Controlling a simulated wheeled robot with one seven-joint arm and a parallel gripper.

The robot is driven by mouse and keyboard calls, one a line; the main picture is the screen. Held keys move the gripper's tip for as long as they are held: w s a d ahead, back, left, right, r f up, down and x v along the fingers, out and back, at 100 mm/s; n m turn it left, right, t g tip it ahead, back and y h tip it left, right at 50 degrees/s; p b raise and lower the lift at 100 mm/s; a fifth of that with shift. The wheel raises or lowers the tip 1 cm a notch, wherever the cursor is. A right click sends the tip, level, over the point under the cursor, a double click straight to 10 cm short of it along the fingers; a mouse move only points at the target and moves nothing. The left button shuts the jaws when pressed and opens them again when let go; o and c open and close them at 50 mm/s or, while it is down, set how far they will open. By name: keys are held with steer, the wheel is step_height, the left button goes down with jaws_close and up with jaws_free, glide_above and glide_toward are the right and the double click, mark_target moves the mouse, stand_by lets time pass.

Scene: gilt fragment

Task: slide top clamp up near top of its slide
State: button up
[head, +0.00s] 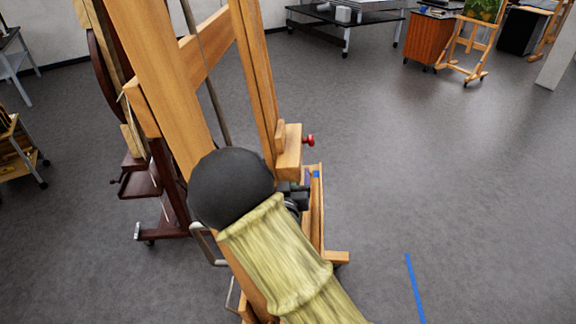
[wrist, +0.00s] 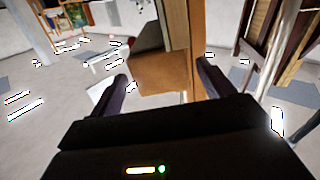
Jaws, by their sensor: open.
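A large wooden easel (head: 150,60) stands upright in the head view, its top cut off by the frame. A wooden block (head: 290,155) with a red knob (head: 308,140) sits on its right-hand post; I cannot tell whether this is the top clamp. My gripper is mostly hidden behind my arm in the head view. In the wrist view my gripper (wrist: 162,70) is open, its two dark fingers apart. A brown wooden piece (wrist: 160,75) and an upright wooden post (wrist: 197,35) show between and beyond the fingers. I cannot tell whether either finger touches wood.
A dark wooden stand (head: 160,185) is close behind the easel on the left. A black table (head: 350,20), an orange-brown cabinet (head: 433,42) and a small easel (head: 470,45) stand far back. A blue strip (head: 415,285) marks the grey floor. The floor on the right is clear.

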steer(key=shift+w+p, duration=0.4)
steer(key=shift+w, duration=1.15)
